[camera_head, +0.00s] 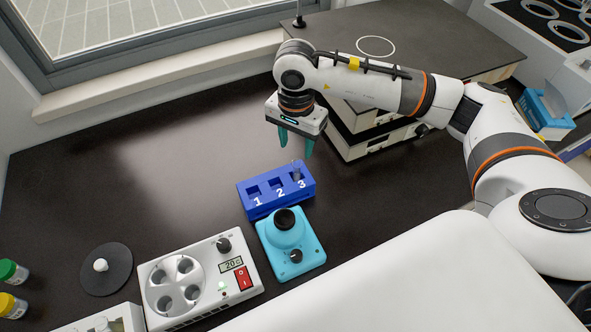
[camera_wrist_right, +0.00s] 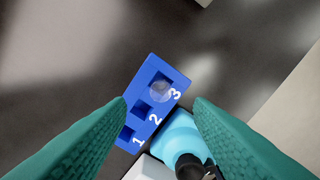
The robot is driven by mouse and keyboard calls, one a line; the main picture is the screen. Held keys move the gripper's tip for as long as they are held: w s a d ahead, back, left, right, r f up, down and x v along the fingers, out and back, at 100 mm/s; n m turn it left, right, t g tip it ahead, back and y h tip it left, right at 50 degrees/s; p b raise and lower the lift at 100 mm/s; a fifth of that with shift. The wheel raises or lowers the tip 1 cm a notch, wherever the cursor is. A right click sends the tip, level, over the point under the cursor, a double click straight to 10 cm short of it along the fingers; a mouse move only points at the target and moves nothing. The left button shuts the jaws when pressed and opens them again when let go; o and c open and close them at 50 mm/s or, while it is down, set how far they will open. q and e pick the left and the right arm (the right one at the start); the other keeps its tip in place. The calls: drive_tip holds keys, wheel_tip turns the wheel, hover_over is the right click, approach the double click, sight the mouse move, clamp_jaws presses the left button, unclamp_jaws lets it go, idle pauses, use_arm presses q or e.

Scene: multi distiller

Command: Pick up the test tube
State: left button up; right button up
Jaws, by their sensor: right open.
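A blue rack (camera_head: 277,190) with slots marked 1, 2 and 3 stands on the dark bench. A clear test tube (camera_head: 297,170) stands in slot 3; slots 1 and 2 look empty. In the right wrist view the tube (camera_wrist_right: 160,89) shows from above as a pale round top in slot 3 of the rack (camera_wrist_right: 146,105). My right gripper (camera_head: 295,150) points down above the bench, a little behind the rack. Its teal fingers (camera_wrist_right: 160,125) are spread and empty, apart from the tube. My left gripper is not in view.
A cyan mixer (camera_head: 290,243) stands in front of the rack. A white heater with a display (camera_head: 200,280) is at front left, near a black disc (camera_head: 106,270) and capped bottles (camera_head: 12,272). White boxes (camera_head: 375,140) stand behind the right gripper. The bench left of the rack is clear.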

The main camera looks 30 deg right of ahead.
sight(297, 163)
wheel_tip(297, 163, down, 4)
drive_tip(key=shift+f+p, duration=0.15)
drive_tip(key=shift+p, duration=0.35)
wheel_tip(297, 163, down, 4)
drive_tip(key=shift+d+f+p, duration=0.1)
drive_tip(key=shift+f+p, duration=0.05)
drive_tip(key=shift+p, duration=0.85)
drive_tip(key=shift+f, duration=0.45)
clamp_jaws()
